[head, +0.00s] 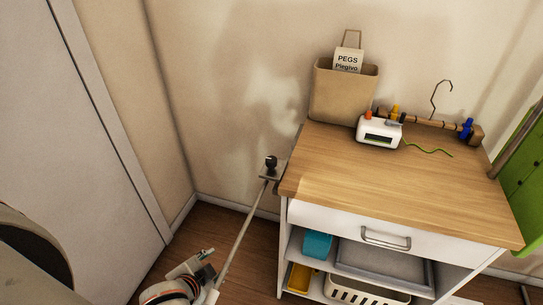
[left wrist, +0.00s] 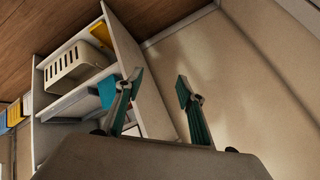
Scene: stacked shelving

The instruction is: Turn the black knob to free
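The black knob (head: 271,161) is small and sits on a grey bracket plate (head: 272,172) at the top of a slanting pale rod (head: 241,235), beside the cabinet's left edge. My left gripper (head: 201,263) is low at the bottom of the head view, below and left of the knob and apart from it. In the left wrist view its two teal-padded fingers (left wrist: 157,88) are spread with nothing between them. The knob cannot be made out in the left wrist view. My right gripper is not in view.
The wood-topped cabinet (head: 400,185) stands right of the rod, with a drawer and shelves holding a teal box (head: 317,244) and a white basket (head: 366,292). A peg bag (head: 343,92) and white device (head: 379,131) are on top.

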